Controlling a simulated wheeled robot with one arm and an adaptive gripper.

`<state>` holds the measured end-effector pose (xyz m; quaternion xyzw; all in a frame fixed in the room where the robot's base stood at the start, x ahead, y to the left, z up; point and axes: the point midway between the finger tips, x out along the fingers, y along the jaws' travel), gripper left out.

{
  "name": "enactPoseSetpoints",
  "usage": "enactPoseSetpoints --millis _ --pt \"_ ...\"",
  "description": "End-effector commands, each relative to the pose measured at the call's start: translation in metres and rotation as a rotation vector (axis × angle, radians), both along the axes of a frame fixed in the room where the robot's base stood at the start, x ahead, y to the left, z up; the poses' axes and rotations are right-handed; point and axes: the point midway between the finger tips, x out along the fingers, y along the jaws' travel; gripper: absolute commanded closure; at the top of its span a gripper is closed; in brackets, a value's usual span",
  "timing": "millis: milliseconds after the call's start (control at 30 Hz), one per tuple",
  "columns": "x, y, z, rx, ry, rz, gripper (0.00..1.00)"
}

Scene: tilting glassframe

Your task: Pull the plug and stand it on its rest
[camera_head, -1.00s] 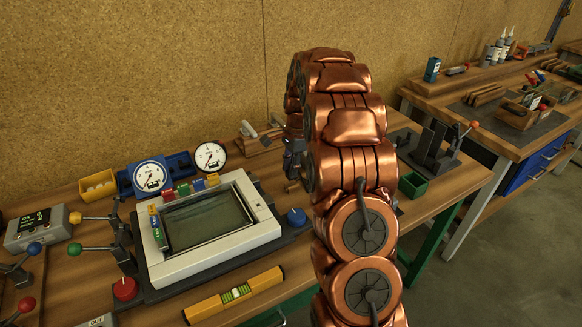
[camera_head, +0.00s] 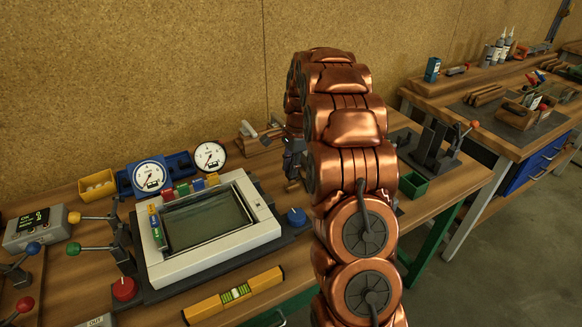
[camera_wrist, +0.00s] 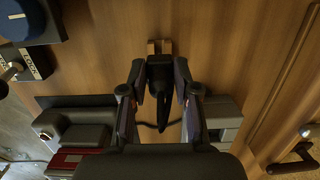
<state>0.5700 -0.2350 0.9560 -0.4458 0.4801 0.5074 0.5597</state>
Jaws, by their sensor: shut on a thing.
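My gripper (camera_wrist: 160,82) is shut on a black plug (camera_wrist: 159,72), which sits between the two fingers in the wrist view. Two short tan stubs (camera_wrist: 153,47) show at the plug's far end, over the wooden bench top. They look like its pins, but I cannot tell for sure. A dark cord (camera_wrist: 149,125) runs from the plug back under the gripper. In the head view my gripper (camera_head: 293,160) is largely hidden behind my copper arm, over the bench right of the framed screen. I cannot identify the socket or the rest.
The framed screen (camera_head: 168,268) and blue knob (camera_head: 297,217) are left of my arm. A green bin (camera_head: 413,188) and clamp stand (camera_head: 434,152) are to its right. In the wrist view, grey boxes stand left (camera_wrist: 88,136) and right (camera_wrist: 222,120) of my gripper.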

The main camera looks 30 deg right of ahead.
Motion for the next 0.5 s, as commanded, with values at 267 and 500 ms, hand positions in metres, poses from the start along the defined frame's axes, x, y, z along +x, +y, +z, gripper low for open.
enactPoseSetpoints --millis 267,500 --pt "-0.0001 0.0 -0.0022 0.0 0.0 0.0 1.0" --pt "-0.0002 0.0001 -0.0072 0.0 0.001 0.0 1.0"
